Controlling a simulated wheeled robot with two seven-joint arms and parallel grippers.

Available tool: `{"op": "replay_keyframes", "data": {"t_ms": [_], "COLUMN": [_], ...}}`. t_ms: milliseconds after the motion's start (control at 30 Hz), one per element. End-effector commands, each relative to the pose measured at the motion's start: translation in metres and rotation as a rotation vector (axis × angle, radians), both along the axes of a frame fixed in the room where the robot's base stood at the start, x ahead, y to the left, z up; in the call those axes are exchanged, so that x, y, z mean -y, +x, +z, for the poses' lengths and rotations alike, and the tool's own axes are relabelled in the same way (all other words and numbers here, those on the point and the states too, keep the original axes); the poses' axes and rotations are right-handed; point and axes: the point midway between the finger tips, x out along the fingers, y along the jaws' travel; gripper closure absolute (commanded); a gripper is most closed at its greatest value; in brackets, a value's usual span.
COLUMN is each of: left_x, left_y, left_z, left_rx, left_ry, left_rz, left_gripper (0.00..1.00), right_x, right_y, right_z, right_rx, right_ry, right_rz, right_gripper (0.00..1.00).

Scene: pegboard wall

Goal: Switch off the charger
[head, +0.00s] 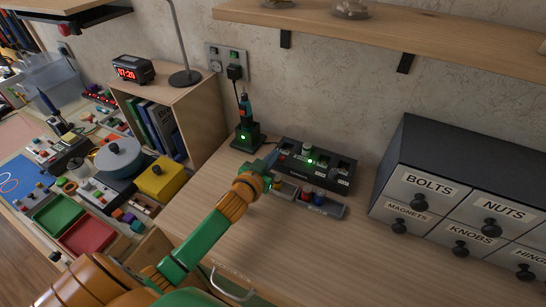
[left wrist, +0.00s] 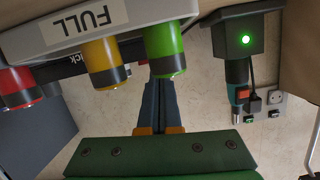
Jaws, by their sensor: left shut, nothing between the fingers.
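The charger stand (head: 247,137), a dark block with a lit green light, stands on the desk near the wall with a teal-and-black tool upright in it. It also shows in the left wrist view (left wrist: 232,42), upside down. The plate shows in the left wrist view too (left wrist: 284,98). My left gripper (head: 272,158) is shut and empty, to the right of the stand and apart from it, by the black box's left end. My right gripper is out of view.
A black box (head: 340,178) with a green light sits right of the stand. In the left wrist view, a tray labelled FULL (left wrist: 40,32) holds red, yellow and green cylinders close to my fingers. A bookcase (head: 208,105) stands left; a drawer cabinet (head: 408,160) stands right.

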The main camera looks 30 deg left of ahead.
Motion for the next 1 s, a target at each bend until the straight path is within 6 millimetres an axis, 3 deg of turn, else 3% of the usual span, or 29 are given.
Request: {"op": "replay_keyframes", "data": {"t_ms": [567, 667, 800, 867, 1000], "left_x": [-0.003, -0.004, -0.006, -0.005, -0.004], "left_y": [0.000, 0.002, 0.008, -0.007, -0.041], "left_z": [-0.006, 0.009, 0.048, 0.038, 0.044], "left_rx": [0.003, 0.004, 0.008, 0.005, 0.006], "left_ry": [-0.091, -0.091, -0.091, -0.092, -0.091], "left_rz": [0.001, 0.001, 0.000, -0.002, -0.002], "left_gripper": [1.00, 1.00, 1.00, 1.00, 1.00], "right_x": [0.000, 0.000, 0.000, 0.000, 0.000], "right_y": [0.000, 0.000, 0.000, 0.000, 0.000], "right_z": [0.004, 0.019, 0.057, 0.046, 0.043], "right_rx": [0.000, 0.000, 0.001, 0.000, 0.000], "right_ry": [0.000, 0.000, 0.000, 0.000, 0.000], "right_rz": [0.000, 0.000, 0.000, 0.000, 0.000], "right_gripper": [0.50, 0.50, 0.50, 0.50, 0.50]}}
